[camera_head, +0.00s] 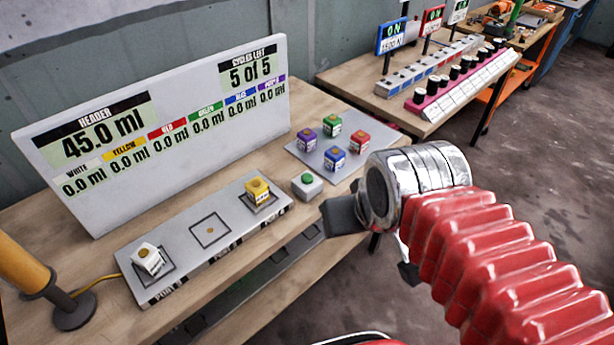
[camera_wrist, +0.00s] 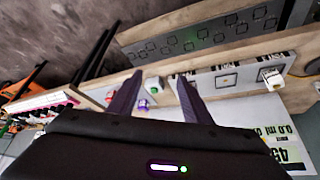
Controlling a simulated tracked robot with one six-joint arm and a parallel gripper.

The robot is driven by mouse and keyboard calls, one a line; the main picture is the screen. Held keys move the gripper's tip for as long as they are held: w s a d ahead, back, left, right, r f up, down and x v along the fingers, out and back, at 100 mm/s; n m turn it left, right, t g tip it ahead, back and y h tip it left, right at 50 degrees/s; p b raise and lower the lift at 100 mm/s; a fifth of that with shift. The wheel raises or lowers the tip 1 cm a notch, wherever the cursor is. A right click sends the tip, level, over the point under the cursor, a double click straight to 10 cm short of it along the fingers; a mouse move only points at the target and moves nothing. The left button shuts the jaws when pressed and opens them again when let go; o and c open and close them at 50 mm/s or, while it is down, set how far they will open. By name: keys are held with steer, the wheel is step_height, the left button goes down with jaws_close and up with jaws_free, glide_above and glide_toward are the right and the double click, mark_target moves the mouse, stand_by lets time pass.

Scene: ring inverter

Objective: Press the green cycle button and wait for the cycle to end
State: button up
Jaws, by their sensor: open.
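The green button (camera_head: 307,179) sits on a small pale box on the wooden bench, between the long grey plate and the square grey pad. My gripper (camera_wrist: 160,80) is open, with its two dark fingers spread and nothing held between them. In the head view it is to the right of the button box and apart from it, by the bench's front edge. A white display board (camera_head: 160,115) reads header 45.0 ml, 5 of 5 cycles left, and 0.0 ml for every colour.
The long plate (camera_head: 190,262) bears a white block (camera_head: 148,257), an empty marked square and a yellow block (camera_head: 257,190). The pad (camera_head: 312,160) holds purple, green, red and blue blocks. An orange post (camera_head: 25,268) stands at left. Another bench is behind.

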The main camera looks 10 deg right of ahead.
jaws_close()
stand_by(0.3)
stand_by(1.1)
